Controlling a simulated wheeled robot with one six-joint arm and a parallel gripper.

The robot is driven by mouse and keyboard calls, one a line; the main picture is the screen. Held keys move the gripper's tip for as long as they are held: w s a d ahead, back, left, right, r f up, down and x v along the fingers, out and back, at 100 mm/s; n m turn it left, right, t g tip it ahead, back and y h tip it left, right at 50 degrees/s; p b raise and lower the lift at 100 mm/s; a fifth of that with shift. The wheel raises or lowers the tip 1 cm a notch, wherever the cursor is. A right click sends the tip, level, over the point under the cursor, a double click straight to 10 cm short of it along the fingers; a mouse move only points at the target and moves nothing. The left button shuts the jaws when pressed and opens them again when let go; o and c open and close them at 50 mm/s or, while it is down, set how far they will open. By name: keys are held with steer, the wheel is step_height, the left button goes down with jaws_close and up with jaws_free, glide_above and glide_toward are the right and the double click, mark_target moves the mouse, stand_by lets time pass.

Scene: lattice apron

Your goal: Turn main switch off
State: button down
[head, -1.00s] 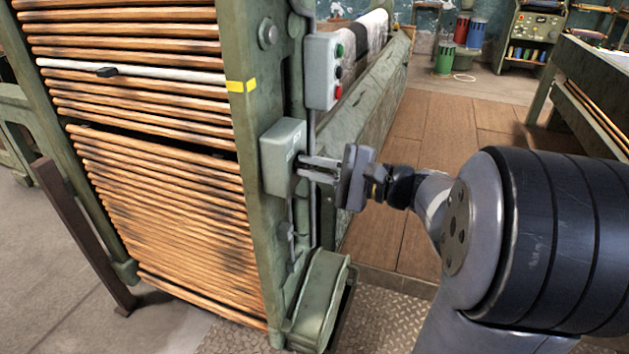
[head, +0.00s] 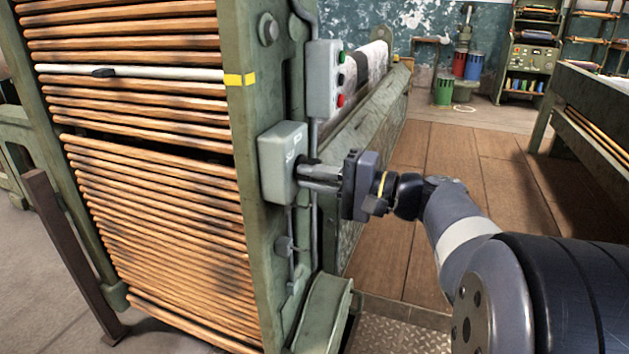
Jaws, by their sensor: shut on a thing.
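The main switch box (head: 276,172) is grey-green and fixed to the green post of the lattice apron machine. It has pale lettering, too small to read surely. My gripper (head: 304,174) reaches in from the right, with its fingers against the box's right-hand face. The fingers are shut on the switch handle there. The handle is mostly hidden by the fingers, so I cannot tell its exact position.
A push-button box (head: 322,80) with green, black and red buttons sits just above on the post. Wooden lattice slats (head: 160,200) fill the left. A green guard (head: 322,312) lies below. The wooden floor (head: 440,170) to the right is clear.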

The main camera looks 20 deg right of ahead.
steer(key=c, duration=1.5)
jaws_free()
steer(key=shift+o, duration=0.2)
steer(key=p+v, duration=0.2)
steer(key=v, duration=0.8)
steer(key=shift+s+d+p, duration=0.2)
steer(key=shift+d+p, duration=0.1)
steer(key=shift+p, duration=0.05)
steer(key=shift+a, duration=0.1)
